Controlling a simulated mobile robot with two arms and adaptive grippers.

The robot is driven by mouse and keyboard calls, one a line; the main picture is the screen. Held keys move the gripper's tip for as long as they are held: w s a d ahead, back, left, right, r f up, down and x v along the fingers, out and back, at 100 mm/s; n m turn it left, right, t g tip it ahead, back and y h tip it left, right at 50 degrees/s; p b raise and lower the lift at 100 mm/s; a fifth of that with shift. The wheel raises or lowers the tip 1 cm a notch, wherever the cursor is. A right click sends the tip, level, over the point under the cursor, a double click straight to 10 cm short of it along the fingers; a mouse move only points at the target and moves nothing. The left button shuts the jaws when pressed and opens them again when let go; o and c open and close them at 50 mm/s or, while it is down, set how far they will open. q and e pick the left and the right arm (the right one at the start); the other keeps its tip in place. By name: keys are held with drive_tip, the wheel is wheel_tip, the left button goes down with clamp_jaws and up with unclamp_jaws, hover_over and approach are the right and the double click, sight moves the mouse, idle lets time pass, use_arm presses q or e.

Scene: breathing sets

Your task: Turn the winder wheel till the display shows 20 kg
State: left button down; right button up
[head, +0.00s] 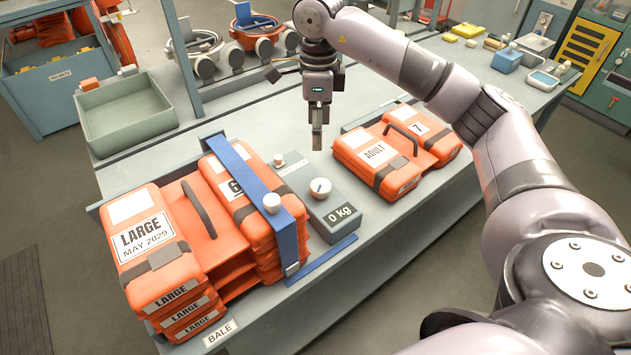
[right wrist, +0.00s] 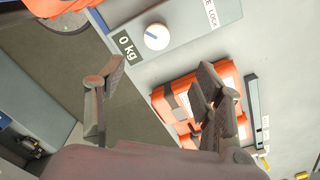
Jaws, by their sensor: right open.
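A grey box (head: 316,208) on the bench carries a display (head: 341,213) reading 0 kg; the display also shows in the right wrist view (right wrist: 127,46). A white round wheel with a blue mark (head: 320,188) sits on the box beside the display, and shows in the right wrist view (right wrist: 157,37). A white knob (head: 272,203) sits at the blue strap around the orange stack. My right gripper (head: 317,143) is open and empty, pointing down above the bench beyond the wheel, apart from it. My left gripper is not in view.
A stack of orange LARGE packs (head: 146,235) stands left under the blue strap (head: 245,185). Orange ADULT packs (head: 374,155) lie to the right of the box. A small white knob (head: 279,160) is at the box's far end. A grey-green tray (head: 125,112) is far left.

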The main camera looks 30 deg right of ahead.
sight(319, 185)
drive_tip(key=f+p, duration=0.1)
drive_tip(key=f, duration=0.4)
drive_tip(key=f+p, duration=0.1)
drive_tip(key=f, duration=0.4)
drive_tip(key=f+p, duration=0.2)
drive_tip(key=f, duration=0.3)
drive_tip(key=shift+s+f, duration=0.15)
drive_tip(key=shift+s, duration=0.25)
drive_tip(key=shift+w+f, duration=0.1)
drive_tip(key=shift+f, duration=0.35)
drive_tip(key=shift+c, duration=0.2)
drive_tip(key=c, duration=1.1)
